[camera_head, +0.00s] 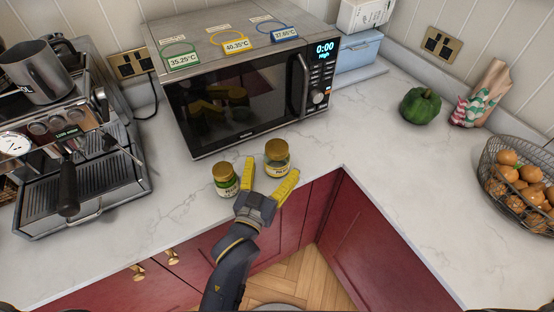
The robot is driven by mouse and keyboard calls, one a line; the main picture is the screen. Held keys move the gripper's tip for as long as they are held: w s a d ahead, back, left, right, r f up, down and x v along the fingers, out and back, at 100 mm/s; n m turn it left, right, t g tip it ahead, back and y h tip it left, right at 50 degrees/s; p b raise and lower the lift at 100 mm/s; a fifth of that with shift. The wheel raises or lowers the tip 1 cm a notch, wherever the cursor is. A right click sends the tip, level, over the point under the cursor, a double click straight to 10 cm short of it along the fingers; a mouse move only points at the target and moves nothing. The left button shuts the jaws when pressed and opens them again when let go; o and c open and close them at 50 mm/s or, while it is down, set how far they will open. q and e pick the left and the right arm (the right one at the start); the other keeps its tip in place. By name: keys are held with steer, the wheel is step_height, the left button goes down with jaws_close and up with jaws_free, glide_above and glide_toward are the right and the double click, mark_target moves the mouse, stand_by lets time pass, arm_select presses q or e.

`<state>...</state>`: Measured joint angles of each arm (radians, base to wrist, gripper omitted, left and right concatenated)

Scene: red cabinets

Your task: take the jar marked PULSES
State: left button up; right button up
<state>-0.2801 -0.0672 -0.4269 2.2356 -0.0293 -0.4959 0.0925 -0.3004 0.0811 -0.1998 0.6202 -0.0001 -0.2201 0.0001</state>
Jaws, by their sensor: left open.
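Two small jars with gold lids stand upright on the counter in front of the microwave. The right jar (278,168) has a pale label whose small lettering seems to start with P, but I cannot read it surely. The left jar (227,186) has green contents and a pale label. My left gripper (271,166) is open, its yellow fingers spread and pointing away from me. The right jar stands between the fingertips, and the left jar is outside the left finger. I cannot tell whether a finger touches either jar. My right gripper is not in view.
A microwave (235,105) stands close behind the jars, with tags on top. A coffee machine (85,170) is at the left. A green pepper (420,105), a patterned bag and a wire basket (512,205) of eggs are at the right. The right counter is mostly clear.

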arm_select(q)
steer(key=shift+x, duration=1.95)
steer(key=c, duration=1.3)
steer(key=shift+c, duration=0.6)
steer(key=shift+s+r, duration=0.1)
